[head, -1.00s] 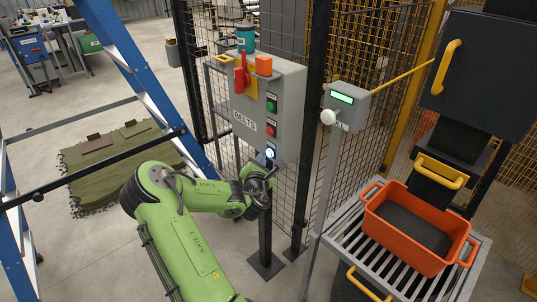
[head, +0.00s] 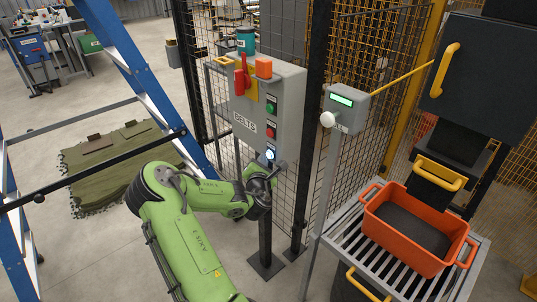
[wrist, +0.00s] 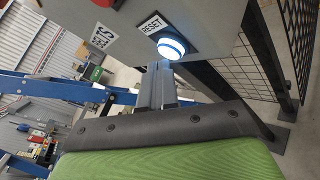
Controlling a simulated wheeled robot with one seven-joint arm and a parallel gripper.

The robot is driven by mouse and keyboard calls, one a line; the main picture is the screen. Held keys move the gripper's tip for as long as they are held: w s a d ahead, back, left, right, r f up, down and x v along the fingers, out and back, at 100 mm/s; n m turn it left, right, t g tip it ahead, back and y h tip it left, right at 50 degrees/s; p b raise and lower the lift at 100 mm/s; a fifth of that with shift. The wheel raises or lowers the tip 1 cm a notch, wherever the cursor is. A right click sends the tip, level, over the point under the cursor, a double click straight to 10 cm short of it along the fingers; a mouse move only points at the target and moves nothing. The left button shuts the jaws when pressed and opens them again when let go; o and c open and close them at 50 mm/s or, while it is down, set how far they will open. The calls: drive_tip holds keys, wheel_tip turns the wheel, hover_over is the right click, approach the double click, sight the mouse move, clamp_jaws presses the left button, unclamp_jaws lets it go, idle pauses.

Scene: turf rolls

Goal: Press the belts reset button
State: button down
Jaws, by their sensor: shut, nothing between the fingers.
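The grey belts control box (head: 268,100) stands on a post in the head view, with "BELTS" on its side. Its reset button (head: 270,154) is round and glows blue-white at the bottom of the front face. In the wrist view the button (wrist: 172,47) sits beside a "RESET" label (wrist: 152,24). My gripper (head: 281,165) is shut and empty, just below and in front of the button. In the wrist view its closed fingertips (wrist: 160,66) point at the button's lower edge. I cannot tell whether they touch it.
Above the reset button are a red button (head: 272,132), a green button (head: 272,107) and a red switch handle (head: 242,75). A post with a small display box (head: 345,103) stands to the right. A blue ladder (head: 130,70) stands left; mesh fencing is behind.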

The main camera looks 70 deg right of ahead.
drive_tip(key=shift+s+d+p, duration=0.2)
drive_tip(key=shift+d+p, duration=0.1)
drive_tip(key=shift+d, duration=0.1)
idle(0.7)
idle(0.3)
drive_tip(key=shift+w+a+b, duration=0.35)
drive_tip(key=shift+a+b, duration=0.1)
drive_tip(key=shift+a, duration=0.25)
drive_tip(key=shift+w+a+b, duration=0.4)
drive_tip(key=shift+a+b, duration=0.1)
drive_tip(key=shift+a, duration=0.25)
drive_tip(key=shift+w+a+b, duration=0.35)
drive_tip(key=shift+a+b, duration=0.1)
drive_tip(key=shift+a, duration=0.3)
drive_tip(key=shift+w+a+b, duration=0.4)
drive_tip(key=shift+a+b, duration=0.1)
drive_tip(key=shift+a, duration=0.25)
